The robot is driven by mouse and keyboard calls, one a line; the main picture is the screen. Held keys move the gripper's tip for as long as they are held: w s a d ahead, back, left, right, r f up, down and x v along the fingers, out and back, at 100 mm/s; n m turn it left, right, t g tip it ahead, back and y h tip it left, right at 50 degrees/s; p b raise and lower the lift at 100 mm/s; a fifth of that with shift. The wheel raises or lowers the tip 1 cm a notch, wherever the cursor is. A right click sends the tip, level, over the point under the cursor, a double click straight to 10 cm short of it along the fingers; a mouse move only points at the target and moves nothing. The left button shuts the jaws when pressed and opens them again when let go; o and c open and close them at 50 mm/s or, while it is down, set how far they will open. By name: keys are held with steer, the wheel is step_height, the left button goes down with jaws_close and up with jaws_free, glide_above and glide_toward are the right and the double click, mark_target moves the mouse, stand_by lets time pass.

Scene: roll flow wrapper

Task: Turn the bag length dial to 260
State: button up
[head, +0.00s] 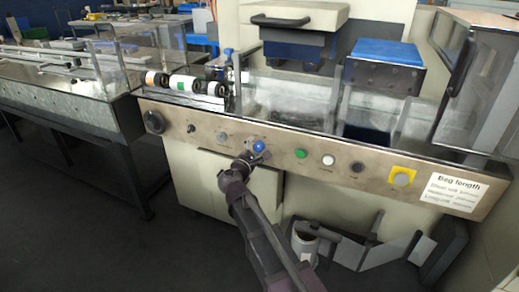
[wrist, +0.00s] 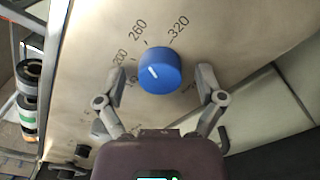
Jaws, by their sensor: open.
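The bag length dial is a round blue knob (wrist: 160,72) on a metal panel, with a scale printed around it. In the head view the blue knob (head: 258,146) sits on the front panel, just beyond my gripper. Its white pointer mark faces the upper left in the wrist view, roughly on the 200 to 260 side; the exact value cannot be told. The 260 label (wrist: 137,30) is above left of the knob, and 320 (wrist: 178,27) is above right. My gripper (wrist: 161,75) is open, one finger on each side of the knob, with gaps on both sides.
On the panel, a green button (head: 301,153) and a white button (head: 328,160) are right of the dial. A yellow-backed button (head: 402,178) and a "Bag length" sign (head: 454,192) are farther right. A black knob (head: 154,122) is at the left end.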

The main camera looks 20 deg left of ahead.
steer(key=s+a, duration=0.1)
steer(key=s, duration=1.1)
steer(key=shift+s, duration=0.15)
stand_by(0.7)
